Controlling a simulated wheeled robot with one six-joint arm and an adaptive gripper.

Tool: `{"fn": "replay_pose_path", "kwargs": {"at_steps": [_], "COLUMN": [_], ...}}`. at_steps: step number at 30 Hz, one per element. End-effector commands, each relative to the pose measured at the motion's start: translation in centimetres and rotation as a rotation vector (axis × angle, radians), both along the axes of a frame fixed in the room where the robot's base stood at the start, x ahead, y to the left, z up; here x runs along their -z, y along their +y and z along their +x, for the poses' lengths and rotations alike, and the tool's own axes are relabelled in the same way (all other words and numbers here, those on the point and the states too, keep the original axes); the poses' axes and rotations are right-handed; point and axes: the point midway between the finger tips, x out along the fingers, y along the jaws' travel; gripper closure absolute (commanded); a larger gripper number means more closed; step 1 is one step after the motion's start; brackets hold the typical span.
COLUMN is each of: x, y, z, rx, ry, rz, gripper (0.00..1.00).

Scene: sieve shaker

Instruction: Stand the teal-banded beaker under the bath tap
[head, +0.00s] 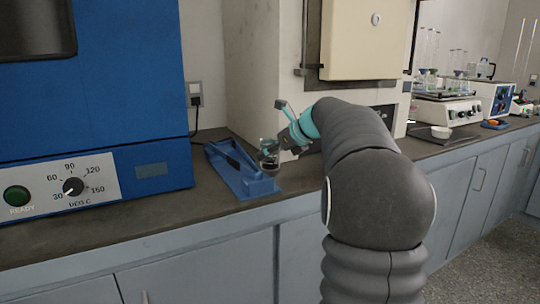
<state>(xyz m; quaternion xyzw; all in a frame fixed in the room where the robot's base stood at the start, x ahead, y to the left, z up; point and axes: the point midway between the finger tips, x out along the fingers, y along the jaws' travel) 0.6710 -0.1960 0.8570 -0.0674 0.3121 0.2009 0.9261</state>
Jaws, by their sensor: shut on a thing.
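My gripper (284,143) reaches over the counter from the right, in front of the beige cabinet. It is shut on a small clear vessel (268,146) that looks like a beaker. The vessel appears upright, at the front right end of a blue tray. It is small and partly covered by the gripper, so I cannot make out a teal band. I cannot tell whether its base touches the tray or is held above it. No bath tap can be picked out in this view.
The blue tray (262,188) lies on the dark counter with a long dark piece in it. A blue oven (120,110) with a dial stands at left, a beige cabinet (262,70) behind. Glassware (430,78), instruments (497,99) and a white bowl (441,132) are at right. Bare counter (130,208) runs along the front.

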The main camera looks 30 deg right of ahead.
Motion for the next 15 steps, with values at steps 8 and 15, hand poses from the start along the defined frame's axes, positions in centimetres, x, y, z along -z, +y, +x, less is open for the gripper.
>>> {"fn": "replay_pose_path", "kwargs": {"at_steps": [8, 15], "x": [-4.0, -6.4], "y": [-0.4, -4.3], "z": [-0.1, -2.3], "rx": [0.002, 0.005], "ry": [-0.002, -0.002], "rz": [-0.001, -0.002], "gripper": [0.86, 0.86]}}
